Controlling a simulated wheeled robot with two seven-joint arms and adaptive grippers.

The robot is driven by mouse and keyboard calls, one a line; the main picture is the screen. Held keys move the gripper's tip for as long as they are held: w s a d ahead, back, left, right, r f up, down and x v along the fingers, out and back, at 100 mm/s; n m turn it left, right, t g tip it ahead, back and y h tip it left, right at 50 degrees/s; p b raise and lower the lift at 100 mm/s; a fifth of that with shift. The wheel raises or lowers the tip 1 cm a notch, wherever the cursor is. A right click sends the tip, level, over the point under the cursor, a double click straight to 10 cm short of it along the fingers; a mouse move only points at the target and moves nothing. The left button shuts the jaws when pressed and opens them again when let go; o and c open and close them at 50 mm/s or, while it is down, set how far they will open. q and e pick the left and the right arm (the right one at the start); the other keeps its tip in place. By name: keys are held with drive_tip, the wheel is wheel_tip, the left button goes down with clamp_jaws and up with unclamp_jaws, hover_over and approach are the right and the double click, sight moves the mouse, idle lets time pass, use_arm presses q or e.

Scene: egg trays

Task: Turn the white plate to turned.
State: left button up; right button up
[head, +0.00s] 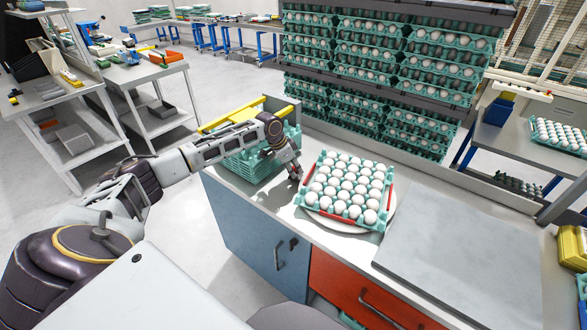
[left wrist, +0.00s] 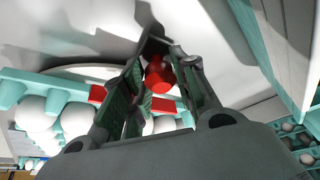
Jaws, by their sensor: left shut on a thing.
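The white plate (head: 393,209) is round and lies on the counter, mostly hidden under a teal egg tray (head: 374,227) full of white eggs. Red strips (head: 390,190) show along the tray's sides. My left gripper (head: 296,174) is at the tray's back left corner, low over the counter. In the left wrist view its fingers close around a small red knob (left wrist: 158,74), with eggs and the tray (left wrist: 22,84) just behind. Whether the knob is fixed to the plate cannot be told. My right gripper is not in view.
A stack of empty teal trays (head: 250,165) stands left of the plate beside a yellow-edged frame (head: 235,115). A rack of filled egg trays (head: 375,65) rises behind. A flat grey panel (head: 460,250) lies to the right.

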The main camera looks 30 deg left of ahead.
use_arm(q)
clamp_jaws()
drive_tip(key=shift+w, duration=0.1)
drive_tip(key=shift+w+a+m+h, duration=0.15)
drive_tip(key=shift+w+m, duration=0.25)
drive_tip(key=shift+w, duration=0.35)
drive_tip(key=shift+w+a+m+h, duration=0.15)
drive_tip(key=shift+w+m, duration=0.25)
drive_tip(key=shift+w, duration=0.3)
drive_tip(key=shift+w+d+m+g, duration=0.1)
drive_tip(key=shift+w+m+g, duration=0.35)
drive_tip(key=shift+w, duration=0.5)
drive_tip(key=shift+w+b, duration=0.15)
drive_tip(key=shift+b, duration=0.15)
drive_tip(key=shift+r+m, duration=0.1)
drive_tip(key=shift+m, duration=0.15)
